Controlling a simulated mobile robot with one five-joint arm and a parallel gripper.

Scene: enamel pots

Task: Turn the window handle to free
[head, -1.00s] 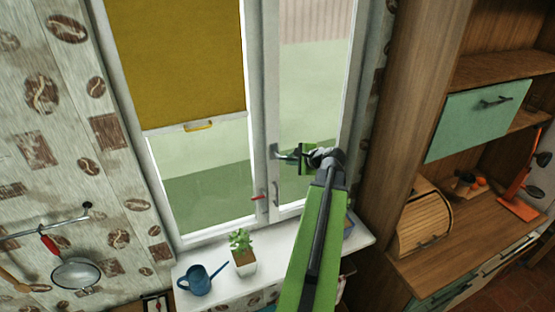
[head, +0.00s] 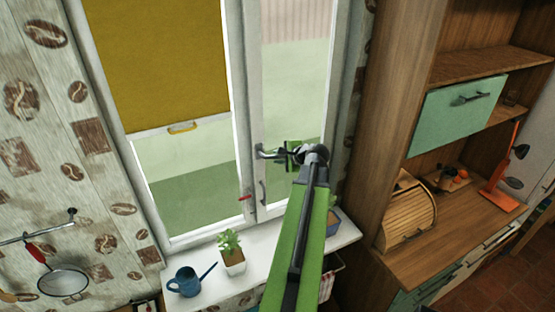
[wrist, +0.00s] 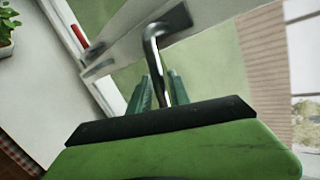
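The window handle (head: 266,153) is a grey metal lever on the middle frame of the window. It sticks out sideways to the right, roughly level. My gripper (head: 293,155) is at the lever's free end. In the wrist view the bent handle (wrist: 153,48) runs down between the two green fingers of my gripper (wrist: 161,88). The fingers lie close on both sides of it, and my gripper looks shut on it. The lever's tip is partly hidden by the fingers and the gripper body.
A second, upright handle (head: 262,192) and a red piece (head: 245,198) are lower on the frame. A potted plant (head: 231,253) and a blue watering can (head: 186,281) stand on the sill below. A wooden cabinet (head: 385,120) is close on the right.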

